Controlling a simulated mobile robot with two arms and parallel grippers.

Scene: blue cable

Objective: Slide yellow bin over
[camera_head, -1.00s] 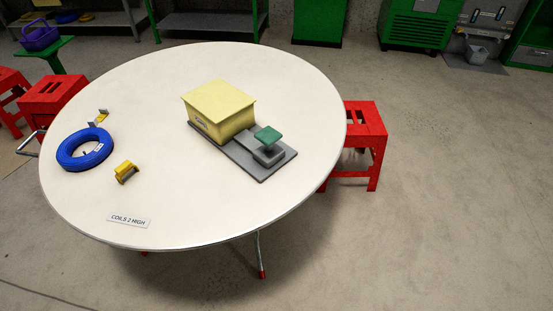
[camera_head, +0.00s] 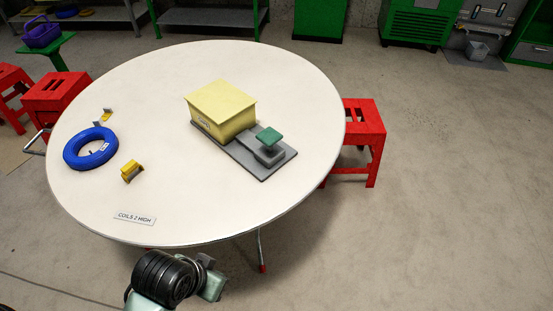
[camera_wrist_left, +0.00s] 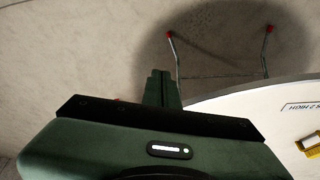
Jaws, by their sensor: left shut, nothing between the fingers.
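The yellow bin (camera_head: 222,110), a box with a pale yellow top, stands on the round white table (camera_head: 130,85). It rests at the left end of a flat grey plate (camera_head: 279,164). My left gripper shows in the left wrist view (camera_wrist_left: 161,78), its fingers together and empty. It is off the table's front edge, well apart from the bin. In the head view my arm (camera_head: 170,280) shows at the bottom, below the table's rim; its fingertips cannot be made out there. The bin is outside the left wrist view. My right gripper is in neither view.
On the plate, right of the bin, stands a grey block with a green top (camera_head: 269,138). A blue cable coil (camera_head: 90,148), a yellow holder (camera_head: 131,171) and a "COILS 2 HIGH" label (camera_head: 134,218) are on the left. The table's front middle is clear. Red stools (camera_head: 357,135) stand around.

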